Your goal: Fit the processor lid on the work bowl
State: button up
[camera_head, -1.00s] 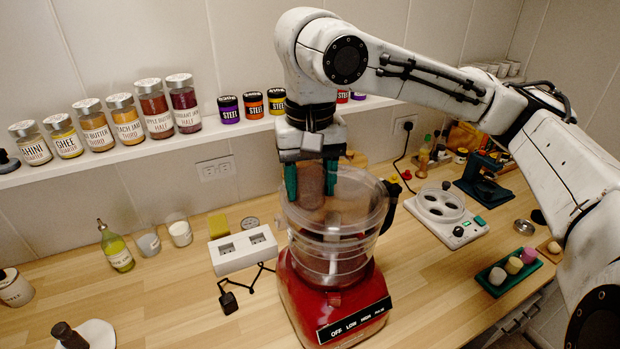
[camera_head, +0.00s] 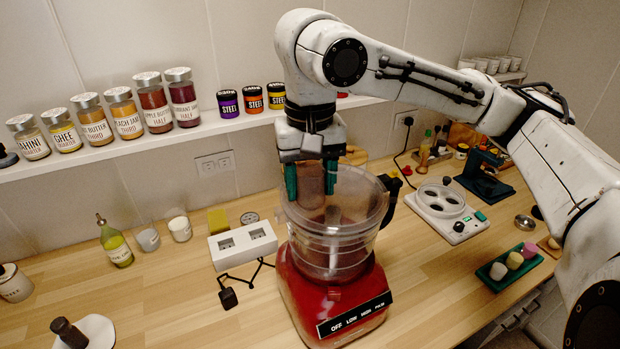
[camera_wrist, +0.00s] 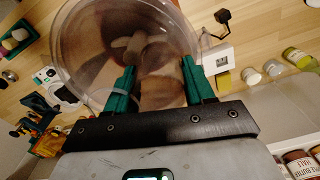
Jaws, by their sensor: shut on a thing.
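The clear work bowl (camera_head: 335,252) stands on the red processor base (camera_head: 310,290), with its dark handle (camera_head: 391,196) on the right. My gripper (camera_head: 312,182) points down over the bowl's left side, its teal fingers closed around the clear, brownish tube of the processor lid (camera_head: 311,178). The lid's outline blends with the clear bowl, so I cannot tell whether it is seated or apart from the rim. In the wrist view, my gripper's fingers (camera_wrist: 160,85) show against a large round clear shape; lid and bowl overlap there.
A white socket box (camera_head: 243,245) with a black plug stands left of the base. A white appliance with a round top (camera_head: 446,210) stands to the right, beside a green tray (camera_head: 508,268). A shelf of jars (camera_head: 152,103) runs behind.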

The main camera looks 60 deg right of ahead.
jog(key=shift+f, duration=0.45)
jog(key=o, duration=1.3)
notch_tip(320, 180, up, 11)
jog(key=shift+b, duration=0.4)
jog(key=shift+f, duration=0.1)
